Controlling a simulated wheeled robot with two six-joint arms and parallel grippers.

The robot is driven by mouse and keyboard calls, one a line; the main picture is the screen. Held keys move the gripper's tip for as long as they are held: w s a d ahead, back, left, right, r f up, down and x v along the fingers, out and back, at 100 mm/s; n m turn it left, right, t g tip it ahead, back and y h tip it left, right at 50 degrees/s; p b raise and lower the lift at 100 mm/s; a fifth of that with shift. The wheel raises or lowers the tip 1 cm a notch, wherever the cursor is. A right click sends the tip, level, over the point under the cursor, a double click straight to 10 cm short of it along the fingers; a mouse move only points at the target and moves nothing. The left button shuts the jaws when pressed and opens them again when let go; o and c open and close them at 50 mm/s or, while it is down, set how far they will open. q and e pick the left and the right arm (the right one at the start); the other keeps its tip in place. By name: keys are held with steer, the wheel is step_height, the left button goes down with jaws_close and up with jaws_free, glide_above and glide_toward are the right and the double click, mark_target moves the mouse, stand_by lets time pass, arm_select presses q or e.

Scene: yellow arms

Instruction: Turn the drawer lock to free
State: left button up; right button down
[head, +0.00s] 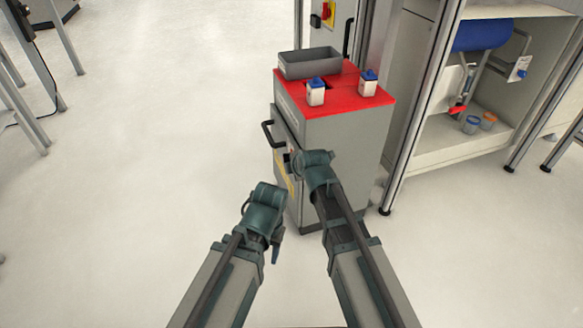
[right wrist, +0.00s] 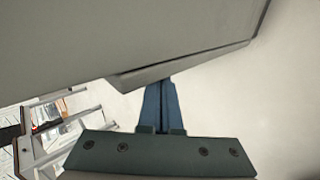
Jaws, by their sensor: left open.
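The grey drawer cabinet (head: 345,150) has a red top and stands in the middle of the head view. A black handle (head: 268,132) sticks out from its front, at the left. I cannot make out the drawer lock; my right arm covers part of that front. My right gripper (head: 290,163) is at the cabinet's front, below the handle. In the right wrist view its blue fingers (right wrist: 161,104) lie side by side, shut, and their tips are hidden behind a grey panel edge (right wrist: 185,68). My left gripper (head: 275,254) is open, lower and left, apart from the cabinet.
A grey bin (head: 310,64) and two white bottles with blue caps, one left (head: 316,92) and one right (head: 368,83), stand on the red top. An open shelf unit (head: 450,140) stands to the right.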

arm_select(q)
steer(key=shift+f+b, duration=0.55)
steer(key=shift+f, duration=0.1)
arm_select(e)
steer(key=shift+w+a+f, duration=0.1)
steer(key=shift+w+f, duration=0.1)
steer(key=shift+f, duration=0.45)
stand_by(0.6)
